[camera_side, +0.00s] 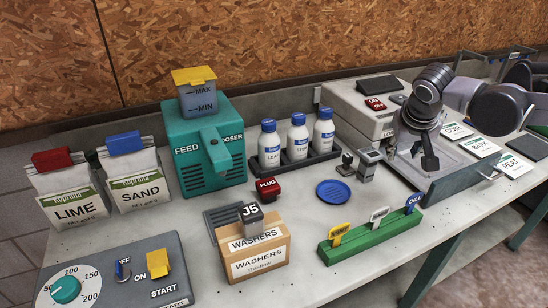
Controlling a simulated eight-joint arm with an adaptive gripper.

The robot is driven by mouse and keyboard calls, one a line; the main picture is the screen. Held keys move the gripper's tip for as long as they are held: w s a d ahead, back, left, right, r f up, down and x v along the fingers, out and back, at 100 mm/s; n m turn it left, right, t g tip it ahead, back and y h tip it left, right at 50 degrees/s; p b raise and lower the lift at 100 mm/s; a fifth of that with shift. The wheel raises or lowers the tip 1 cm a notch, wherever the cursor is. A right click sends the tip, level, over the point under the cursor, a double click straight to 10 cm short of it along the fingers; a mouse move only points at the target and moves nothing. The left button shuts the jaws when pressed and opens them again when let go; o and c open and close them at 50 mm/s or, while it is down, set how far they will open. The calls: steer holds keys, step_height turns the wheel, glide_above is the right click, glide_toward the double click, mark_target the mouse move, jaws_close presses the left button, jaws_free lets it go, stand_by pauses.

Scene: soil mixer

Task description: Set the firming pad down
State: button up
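No thing in view is labelled as the firming pad, and I cannot tell for certain which it is. A round blue disc (334,192) lies flat on the bench near the middle. Behind it stand a grey block with a dark top (369,164) and a smaller dark-handled piece (346,164). My gripper (428,162) points down at the right, above or beside the grey open tray, to the right of these things. Its fingers are dark and small, and I cannot tell whether they are apart or hold anything.
A grey tray (455,187) fronts the grey machine (362,118). A green rack (372,236) with tags stands in front. The washers box (254,257), a red plug piece (267,188), a bottle rack (296,158) and the teal feed doser (208,150) stand left. Bare bench surrounds the disc.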

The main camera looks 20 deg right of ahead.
mark_target(345, 159)
steer(key=w+a+f+m+g+h, duration=0.1)
steer(key=w+a+m+h, duration=0.35)
steer(key=w, duration=0.25)
steer(key=w+a+f+m+g+h, duration=0.1)
steer(key=w+a+m+h, duration=0.25)
steer(key=w+m, duration=0.35)
steer(key=shift+n, duration=0.45)
steer(key=f, duration=0.7)
steer(key=shift+w+f, duration=0.15)
steer(key=shift+w, duration=0.25)
steer(key=shift+w+d+f, duration=0.15)
steer(key=shift+d+f, duration=0.6)
steer(key=shift+d, duration=0.05)
steer(key=shift+x, duration=2.95)
steer(key=shift+w+r, duration=0.1)
jaws_close()
